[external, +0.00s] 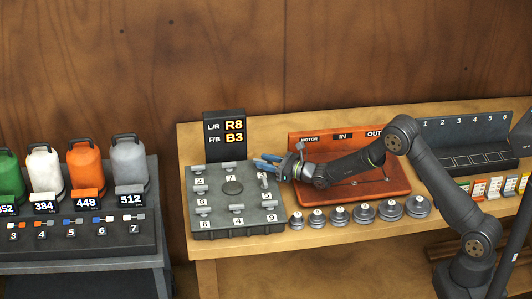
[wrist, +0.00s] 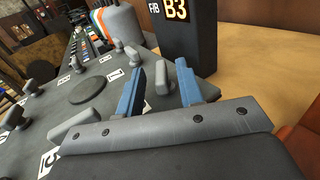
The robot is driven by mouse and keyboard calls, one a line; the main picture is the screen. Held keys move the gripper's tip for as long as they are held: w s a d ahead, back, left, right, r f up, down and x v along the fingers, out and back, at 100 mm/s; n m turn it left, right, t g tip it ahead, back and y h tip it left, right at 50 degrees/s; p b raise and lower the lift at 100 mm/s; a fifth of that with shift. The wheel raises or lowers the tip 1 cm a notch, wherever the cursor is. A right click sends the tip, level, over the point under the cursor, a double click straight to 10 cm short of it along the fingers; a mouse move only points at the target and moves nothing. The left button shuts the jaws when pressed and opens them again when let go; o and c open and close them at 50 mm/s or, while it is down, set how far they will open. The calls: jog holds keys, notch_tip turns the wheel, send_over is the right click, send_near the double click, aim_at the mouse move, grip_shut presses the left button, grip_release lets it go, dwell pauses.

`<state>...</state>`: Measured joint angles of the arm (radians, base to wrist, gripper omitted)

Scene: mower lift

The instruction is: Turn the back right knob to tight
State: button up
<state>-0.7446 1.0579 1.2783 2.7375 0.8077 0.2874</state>
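The grey plate (external: 221,222) carries several small grey knobs with number labels and a dark round disc (external: 233,187) in its middle. My gripper (external: 268,160) has blue fingers and hangs at the plate's back right corner. In the wrist view the fingers of my gripper (wrist: 158,78) stand apart.
A dark sign (external: 225,134) reading R8 and B3 stands behind the plate. An orange board (external: 340,197) lies to the right under my arm. Several round weights (external: 363,212) line the table front. Canisters (external: 86,165) stand on a separate bench at left.

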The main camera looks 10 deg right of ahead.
jog(key=shift+d, duration=0.1)
jog(key=v, duration=1.7)
jog(key=shift+s+f, duration=0.1)
